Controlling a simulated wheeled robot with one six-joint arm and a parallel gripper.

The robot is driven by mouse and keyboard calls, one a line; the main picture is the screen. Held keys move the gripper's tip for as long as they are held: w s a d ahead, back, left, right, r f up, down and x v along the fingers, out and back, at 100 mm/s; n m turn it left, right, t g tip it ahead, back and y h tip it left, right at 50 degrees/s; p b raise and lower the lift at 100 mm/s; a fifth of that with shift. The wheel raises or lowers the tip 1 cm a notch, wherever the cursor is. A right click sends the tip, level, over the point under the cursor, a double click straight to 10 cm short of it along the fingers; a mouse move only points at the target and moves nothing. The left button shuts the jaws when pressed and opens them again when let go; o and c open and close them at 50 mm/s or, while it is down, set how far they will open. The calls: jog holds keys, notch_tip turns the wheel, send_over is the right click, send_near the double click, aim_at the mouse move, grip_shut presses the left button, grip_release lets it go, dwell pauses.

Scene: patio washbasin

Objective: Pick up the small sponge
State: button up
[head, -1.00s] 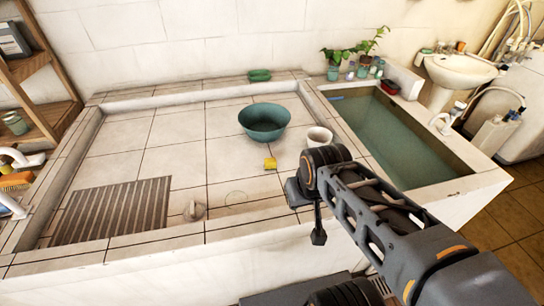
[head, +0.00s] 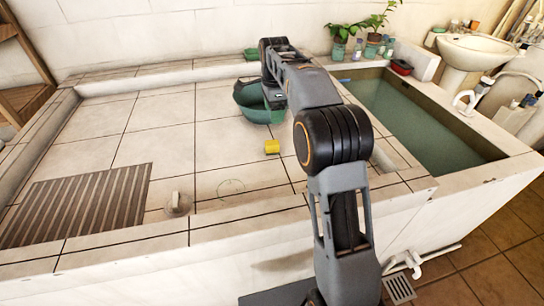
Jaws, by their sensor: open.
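The small sponge (head: 272,146), a yellow block, lies on the pale tiled floor of the raised basin, in front of the teal bowl (head: 246,103). My gripper (head: 273,103) hangs down from the wrist in front of the bowl, above and behind the sponge in the picture. It is open, small and dark in this view, and apart from the sponge. I cannot tell whether it touches the bowl. My arm covers part of the bowl.
A slatted grate (head: 85,205) and a pale knob (head: 177,204) are on the basin's left and front. A green object (head: 250,54) lies on the back ledge. A water-filled trough (head: 430,125) is at right. Open tile lies left of the sponge.

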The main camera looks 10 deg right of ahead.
jog(key=m+b, duration=0.1)
jog(key=b, duration=0.2)
send_near(272, 142)
notch_tip(272, 142, down, 5)
jog(key=shift+w+d+f, duration=0.1)
jog(key=shift+d, duration=0.05)
jog(key=shift+f+b, duration=1.1)
jog(key=shift+f, duration=1.9)
jog(key=shift+c, duration=0.4)
jog(key=c, duration=0.9)
